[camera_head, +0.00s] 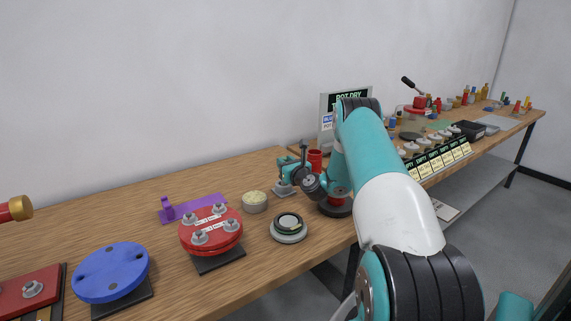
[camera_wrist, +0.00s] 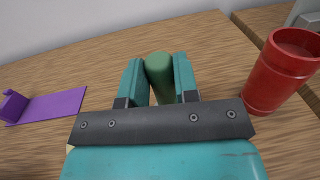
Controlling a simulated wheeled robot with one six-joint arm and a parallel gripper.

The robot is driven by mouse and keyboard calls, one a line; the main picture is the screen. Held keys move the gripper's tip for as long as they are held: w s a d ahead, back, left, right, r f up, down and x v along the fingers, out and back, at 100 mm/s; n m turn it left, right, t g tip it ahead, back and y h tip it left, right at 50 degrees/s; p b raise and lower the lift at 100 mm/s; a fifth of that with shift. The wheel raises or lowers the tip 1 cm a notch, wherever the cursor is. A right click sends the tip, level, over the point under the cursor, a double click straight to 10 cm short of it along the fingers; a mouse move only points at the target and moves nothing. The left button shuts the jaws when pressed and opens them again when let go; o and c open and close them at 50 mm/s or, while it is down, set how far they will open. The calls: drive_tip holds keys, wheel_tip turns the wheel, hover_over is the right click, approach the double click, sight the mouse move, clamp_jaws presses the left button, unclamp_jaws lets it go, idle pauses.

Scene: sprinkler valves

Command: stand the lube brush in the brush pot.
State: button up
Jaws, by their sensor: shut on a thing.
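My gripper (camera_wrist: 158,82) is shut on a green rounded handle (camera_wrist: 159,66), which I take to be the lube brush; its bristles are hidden. In the head view my gripper (camera_head: 288,180) is small, over the far part of the near bench, and I cannot make out the brush there. A red cup (camera_wrist: 282,72), which looks like the brush pot, stands upright to the right of my gripper, apart from it. It also shows in the head view (camera_head: 315,160), just behind my wrist. The wrist view shows its opening, and no brush stands out of it.
A purple holder (camera_wrist: 52,108) lies left of my gripper. A sign (camera_head: 328,110) stands behind my arm.

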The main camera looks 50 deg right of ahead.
drive_tip(key=o, duration=0.9)
drive_tip(key=shift+f, duration=0.1)
drive_tip(key=shift+o, duration=0.5)
